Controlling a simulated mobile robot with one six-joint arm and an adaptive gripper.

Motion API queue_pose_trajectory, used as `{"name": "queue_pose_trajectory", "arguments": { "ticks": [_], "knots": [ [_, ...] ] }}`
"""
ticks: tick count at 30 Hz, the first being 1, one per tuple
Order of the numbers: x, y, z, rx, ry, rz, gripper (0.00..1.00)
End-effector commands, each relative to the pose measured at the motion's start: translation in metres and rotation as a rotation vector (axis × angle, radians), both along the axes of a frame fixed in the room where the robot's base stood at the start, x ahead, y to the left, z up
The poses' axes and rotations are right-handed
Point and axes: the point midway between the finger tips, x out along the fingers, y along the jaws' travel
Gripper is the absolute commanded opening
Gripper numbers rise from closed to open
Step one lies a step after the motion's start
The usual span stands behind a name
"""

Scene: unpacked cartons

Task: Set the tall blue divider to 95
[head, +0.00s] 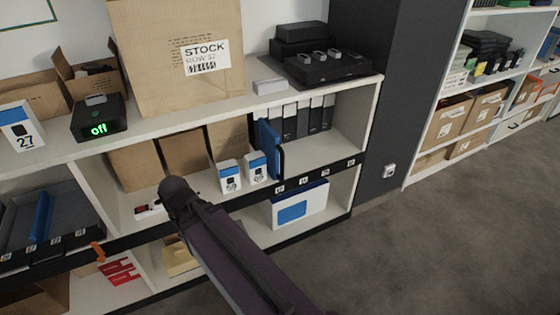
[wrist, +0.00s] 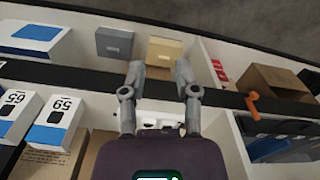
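A tall blue divider (head: 268,143) stands upright on the middle shelf in the head view, at the left of a row of dark binders (head: 302,118). Small label plates (head: 303,181) line the shelf edge in front of it; their numbers are too small to read. A lower blue divider (head: 42,217) stands in a dark tray at the far left. My gripper (wrist: 160,76) is open and empty in the wrist view, its fingers over the dark shelf edge, to the left of the tall divider in the head view. My arm hides the fingers there.
White-and-blue boxes marked 59 (head: 229,176) and 65 (head: 257,167) stand just left of the tall divider. An orange lever (head: 98,251) sticks out from the shelf edge at left. The shelf floor right of the divider (head: 315,150) is clear.

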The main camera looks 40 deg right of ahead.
Motion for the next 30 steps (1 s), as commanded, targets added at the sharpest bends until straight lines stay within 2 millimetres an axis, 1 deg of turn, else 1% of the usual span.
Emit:
{"name": "queue_pose_trajectory", "arguments": {
  "ticks": [2, 4, 5, 11, 17, 23, 30],
  "knots": [
    [0.000, 0.000, 0.000, 0.000, 0.000, 0.000, 0.40],
    [0.000, 0.000, 0.000, 0.000, 0.000, -0.001, 0.58],
    [0.000, 0.000, 0.000, 0.001, 0.000, -0.002, 0.60],
    [0.003, -0.006, -0.006, 0.031, -0.002, -0.054, 0.60],
    [0.010, -0.023, -0.018, 0.121, -0.007, -0.211, 0.60],
    [0.019, -0.049, -0.031, 0.256, -0.010, -0.441, 0.60],
    [0.029, -0.086, -0.042, 0.430, -0.005, -0.723, 0.60]
  ]
}}
